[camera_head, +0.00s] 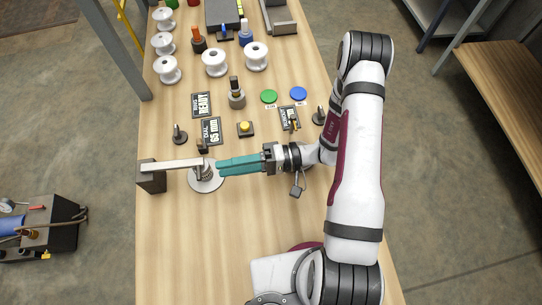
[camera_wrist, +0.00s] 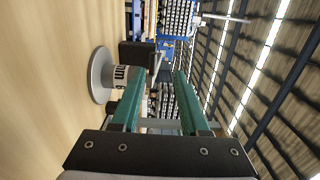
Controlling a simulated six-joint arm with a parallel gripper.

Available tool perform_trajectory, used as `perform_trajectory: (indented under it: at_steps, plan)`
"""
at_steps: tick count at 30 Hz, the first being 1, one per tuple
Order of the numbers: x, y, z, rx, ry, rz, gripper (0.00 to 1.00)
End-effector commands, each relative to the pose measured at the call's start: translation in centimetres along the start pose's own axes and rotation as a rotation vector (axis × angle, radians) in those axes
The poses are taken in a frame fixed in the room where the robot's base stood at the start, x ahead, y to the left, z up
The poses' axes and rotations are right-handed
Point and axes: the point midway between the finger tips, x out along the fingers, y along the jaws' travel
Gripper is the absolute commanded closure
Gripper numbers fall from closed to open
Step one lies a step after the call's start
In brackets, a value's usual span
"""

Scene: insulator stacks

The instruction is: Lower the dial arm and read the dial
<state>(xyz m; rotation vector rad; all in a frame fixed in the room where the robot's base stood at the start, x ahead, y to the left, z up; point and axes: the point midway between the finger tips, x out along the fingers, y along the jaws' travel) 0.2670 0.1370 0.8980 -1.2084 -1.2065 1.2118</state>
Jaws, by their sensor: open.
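The pale dial arm (camera_head: 172,165) runs from a dark block (camera_head: 151,180) at the table's left edge toward my gripper. Its free end is above or at a small stack on a round grey base (camera_head: 208,185); contact cannot be told. My gripper (camera_head: 219,166), with teal fingers, is open, its tips beside that end. In the wrist view, a pale bar shows between the open fingers (camera_wrist: 157,78), with the grey base (camera_wrist: 101,75) to their left. A display (camera_head: 211,132) reads "DIAL 65 mm".
A second sign (camera_head: 201,105) reads "RING READY". A yellow button (camera_head: 245,128), a dark post (camera_head: 180,134), and green (camera_head: 269,96) and blue (camera_head: 298,93) discs lie beyond my gripper. White insulators (camera_head: 214,62) stand farther back. The near left table is clear.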

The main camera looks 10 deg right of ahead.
Motion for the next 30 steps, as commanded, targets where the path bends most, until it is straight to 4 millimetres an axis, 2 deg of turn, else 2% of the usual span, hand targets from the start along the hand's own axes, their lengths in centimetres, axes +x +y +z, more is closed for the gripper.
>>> perform_trajectory:
  at_steps: [3, 9, 15, 22, 28, 30]
  plan:
    - [-4.0, 0.0, -0.1, -0.003, 0.008, 0.001, 0.55]
    - [-9.1, 0.0, 0.0, -0.002, 0.002, 0.002, 0.55]
    - [-11.1, 0.0, 0.0, 0.000, 0.000, 0.001, 0.55]
    - [-11.1, 0.0, 0.1, 0.001, -0.001, 0.000, 0.55]
    - [-11.1, 0.0, 0.1, 0.009, -0.001, 0.001, 0.91]
    - [-10.7, 0.1, 0.0, 0.100, -0.002, 0.006, 1.00]
